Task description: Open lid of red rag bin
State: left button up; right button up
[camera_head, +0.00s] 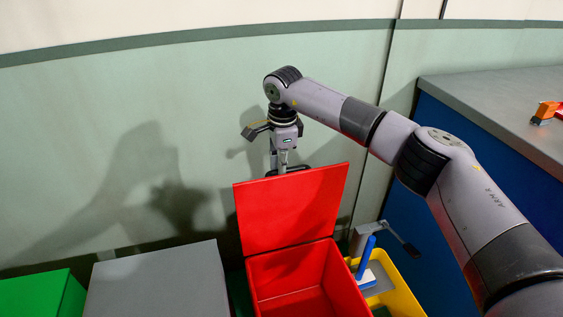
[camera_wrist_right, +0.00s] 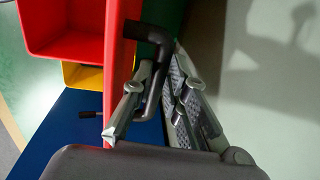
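The red rag bin (camera_head: 343,283) stands at the bottom centre of the head view, its inside in sight. Its red lid (camera_head: 292,207) is raised and stands up at the bin's far edge; it also shows edge-on in the right wrist view (camera_wrist_right: 119,60). A dark handle (camera_wrist_right: 162,55) sticks out from the lid's outer face. My right gripper (camera_wrist_right: 163,72) is behind the lid, near its top edge, with the handle bar between its two fingers. The fingers look closed on the bar. My left gripper is not in view.
A grey bin (camera_head: 160,282) and a green bin (camera_head: 35,296) stand left of the red one. A yellow bin (camera_head: 405,297) with a blue-handled tool (camera_head: 366,257) is at its right. A wall (camera_head: 120,130) is close behind. A grey-topped blue bench (camera_head: 490,105) is at the right.

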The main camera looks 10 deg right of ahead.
jog(key=shift+o, duration=1.3)
notch_tip(320, 180, down, 3)
jog(key=shift+r+g, duration=0.1)
jog(key=shift+g, duration=0.2)
jog(key=shift+o, duration=0.7)
jog(key=shift+w, duration=0.1)
jog(key=shift+o, duration=0.5)
jog(key=shift+s+r, duration=0.2)
jog(key=shift+r, duration=0.2)
jog(key=shift+w+d+r, duration=0.1)
jog(key=shift+w, duration=0.05)
notch_tip(320, 180, up, 12)
jog(key=s, duration=0.1)
jog(key=shift+f, duration=0.2)
